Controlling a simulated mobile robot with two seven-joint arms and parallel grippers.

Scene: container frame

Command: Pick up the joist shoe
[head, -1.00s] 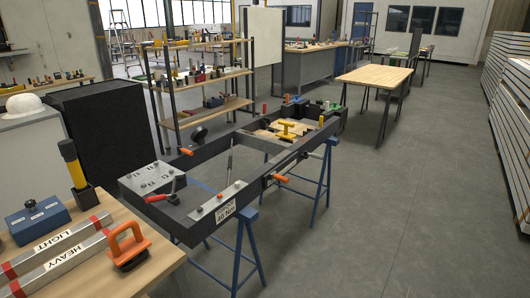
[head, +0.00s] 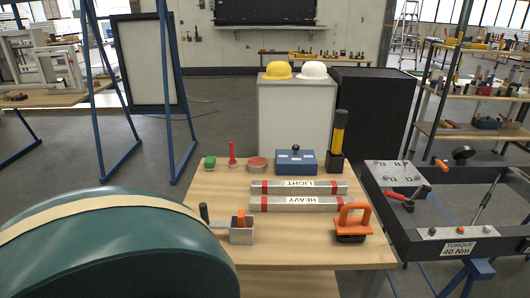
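A small grey metal bracket, which looks like the joist shoe (head: 241,236), sits near the front of the wooden table (head: 290,255), left of the middle. An orange piece (head: 240,218) shows at its top. A dark-handled item (head: 205,214) lies against its left side; I cannot tell whether they are joined. Neither of my grippers is in view.
A big green rounded body with a tan band (head: 110,245) fills the lower left, close to the bracket. Two metal bars marked LIGHT (head: 300,187) and HEAVY (head: 300,203), an orange-handled tool (head: 351,222) and a blue box (head: 296,162) share the table. A black frame (head: 400,215) stands right.

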